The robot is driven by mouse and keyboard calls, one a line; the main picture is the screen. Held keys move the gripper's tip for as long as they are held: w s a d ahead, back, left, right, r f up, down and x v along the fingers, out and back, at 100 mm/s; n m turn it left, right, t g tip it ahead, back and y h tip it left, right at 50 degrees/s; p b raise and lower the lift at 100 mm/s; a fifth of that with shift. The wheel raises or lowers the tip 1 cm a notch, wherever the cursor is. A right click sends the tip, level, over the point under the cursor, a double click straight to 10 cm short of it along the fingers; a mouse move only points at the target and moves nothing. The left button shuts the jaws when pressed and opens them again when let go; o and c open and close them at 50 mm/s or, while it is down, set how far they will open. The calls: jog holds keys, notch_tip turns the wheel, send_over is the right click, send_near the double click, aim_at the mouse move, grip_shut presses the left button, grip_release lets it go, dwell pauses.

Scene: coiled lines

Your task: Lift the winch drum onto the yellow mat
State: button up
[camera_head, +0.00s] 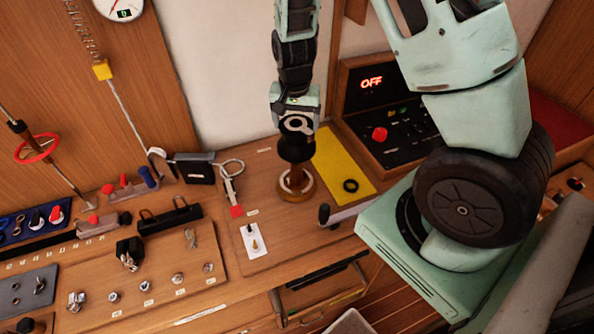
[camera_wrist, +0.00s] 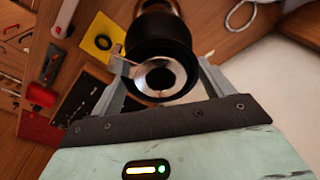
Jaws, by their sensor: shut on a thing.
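The black winch drum (camera_head: 295,151) hangs below my gripper (camera_head: 297,124) in the head view. In the wrist view the drum (camera_wrist: 162,38) sits between the two fingers of my gripper (camera_wrist: 163,82), with a shiny metal ring and dark hole at its near end. My gripper is shut on it. Below the drum stands a brown post on a round base (camera_head: 295,189); I cannot tell whether the drum is fully clear of the post. The yellow mat (camera_head: 338,156) lies just to the right, and also shows in the wrist view (camera_wrist: 101,29).
A black ring (camera_head: 350,185) lies on the mat. A control box (camera_head: 384,108) with a lit "OFF" display stands right of the mat. A white card (camera_head: 253,243) and a metal shackle-like tool (camera_head: 230,184) lie to the left. Several fittings fill the bench's left part.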

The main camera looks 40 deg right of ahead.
jog(key=shift+r, duration=0.1)
jog(key=shift+r+p, duration=1.6)
jog(key=shift+r, duration=0.15)
